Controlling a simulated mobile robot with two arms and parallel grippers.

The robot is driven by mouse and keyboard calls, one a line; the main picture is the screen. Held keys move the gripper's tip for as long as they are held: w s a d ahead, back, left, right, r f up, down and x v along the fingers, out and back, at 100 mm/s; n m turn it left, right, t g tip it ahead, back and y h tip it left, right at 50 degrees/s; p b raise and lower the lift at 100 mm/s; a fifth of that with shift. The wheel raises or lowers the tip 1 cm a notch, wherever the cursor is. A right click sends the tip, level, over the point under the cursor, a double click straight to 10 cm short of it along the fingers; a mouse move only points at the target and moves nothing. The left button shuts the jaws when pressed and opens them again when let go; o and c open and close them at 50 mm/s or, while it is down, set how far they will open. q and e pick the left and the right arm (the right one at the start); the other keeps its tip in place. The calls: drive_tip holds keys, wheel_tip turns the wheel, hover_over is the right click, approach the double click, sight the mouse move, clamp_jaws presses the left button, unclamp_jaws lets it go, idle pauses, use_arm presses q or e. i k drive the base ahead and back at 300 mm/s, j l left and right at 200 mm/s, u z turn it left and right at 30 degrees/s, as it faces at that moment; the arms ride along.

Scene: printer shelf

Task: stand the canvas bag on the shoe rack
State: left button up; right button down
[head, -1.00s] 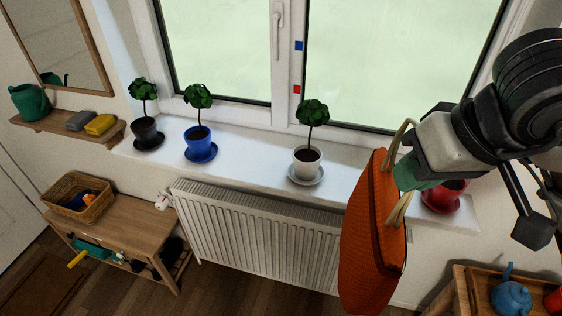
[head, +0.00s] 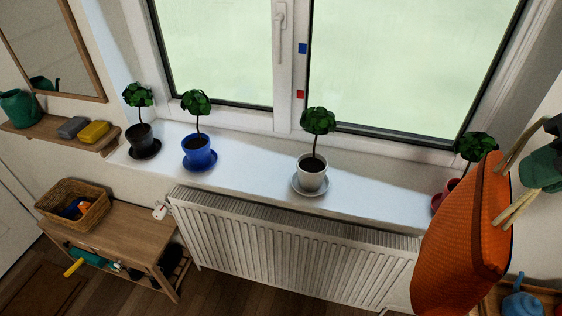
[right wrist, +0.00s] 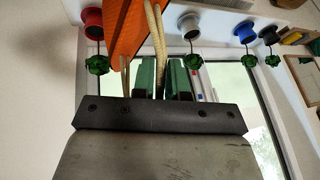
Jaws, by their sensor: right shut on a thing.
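The orange canvas bag (head: 462,240) hangs upright by its beige handles at the right of the head view, in front of the sill's right end. My right gripper (head: 540,170) is at the right edge, with its green fingers at the handles. In the right wrist view, my right gripper (right wrist: 162,78) is shut on a bag handle, and the bag (right wrist: 128,28) shows beyond the fingers. The wooden shoe rack (head: 140,232) stands at the lower left, far from the bag, with footwear on its lower level. My left gripper is not in view.
A wicker basket (head: 88,217) takes up the left of the rack's top; its right part is bare. A radiator (head: 290,250) lies between rack and bag. Several potted plants stand on the windowsill (head: 250,170).

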sight(132, 241)
drive_tip(key=i+j, duration=0.15)
drive_tip(key=i, duration=0.2)
drive_tip(key=i+j, duration=0.15)
drive_tip(key=i, duration=0.25)
drive_tip(key=i+l, duration=0.15)
